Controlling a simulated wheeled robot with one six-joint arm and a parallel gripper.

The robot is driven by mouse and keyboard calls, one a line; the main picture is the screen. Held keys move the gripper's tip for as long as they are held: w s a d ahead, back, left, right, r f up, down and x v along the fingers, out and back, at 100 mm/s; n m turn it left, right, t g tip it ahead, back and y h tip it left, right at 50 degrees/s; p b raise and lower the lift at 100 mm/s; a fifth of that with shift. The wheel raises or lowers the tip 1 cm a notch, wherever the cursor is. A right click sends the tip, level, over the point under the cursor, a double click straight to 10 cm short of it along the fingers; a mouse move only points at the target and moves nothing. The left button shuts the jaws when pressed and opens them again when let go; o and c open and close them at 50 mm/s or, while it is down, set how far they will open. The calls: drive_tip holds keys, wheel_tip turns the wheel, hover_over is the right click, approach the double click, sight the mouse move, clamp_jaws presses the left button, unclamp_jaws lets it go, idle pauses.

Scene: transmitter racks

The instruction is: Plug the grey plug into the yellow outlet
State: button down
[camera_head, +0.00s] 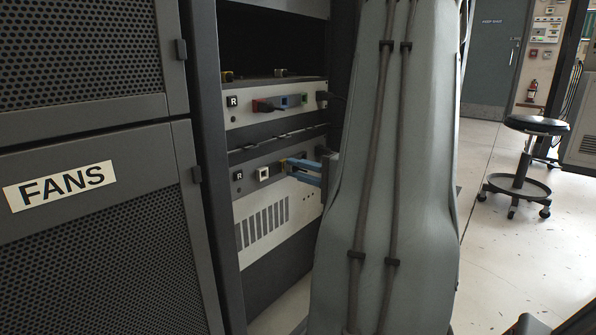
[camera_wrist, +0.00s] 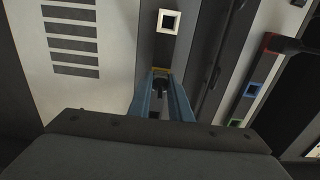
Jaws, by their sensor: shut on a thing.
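My gripper (camera_head: 290,165) has blue fingers and reaches the lower panel of the rack in the head view. In the wrist view, my gripper (camera_wrist: 161,80) is shut on the dark grey plug (camera_wrist: 160,86), which shows between the fingers. The yellow outlet (camera_wrist: 160,70) shows as a thin yellow edge just past the fingertips; the plug and fingers hide most of it. In the head view, only a small bit of yellow shows by the fingertips. The plug's front end is hidden, so I cannot tell whether it is inside the outlet.
A white outlet (camera_head: 263,174) sits beside the yellow one on the same panel. The upper panel has red, blue (camera_wrist: 252,90) and green outlets, with a dark plug at the red one (camera_wrist: 270,42). A FANS cabinet (camera_head: 90,230) stands left. A stool (camera_head: 520,165) stands right on open floor.

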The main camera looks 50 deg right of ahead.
drive_tip(key=c, duration=1.5)
unclamp_jaws()
drive_tip(key=shift+c, duration=0.2)
drive_tip(key=s+p, duration=0.3)
drive_tip(key=s, duration=0.4)
drive_tip(key=shift+s+d, duration=0.3)
drive_tip(key=shift+s, duration=0.1)
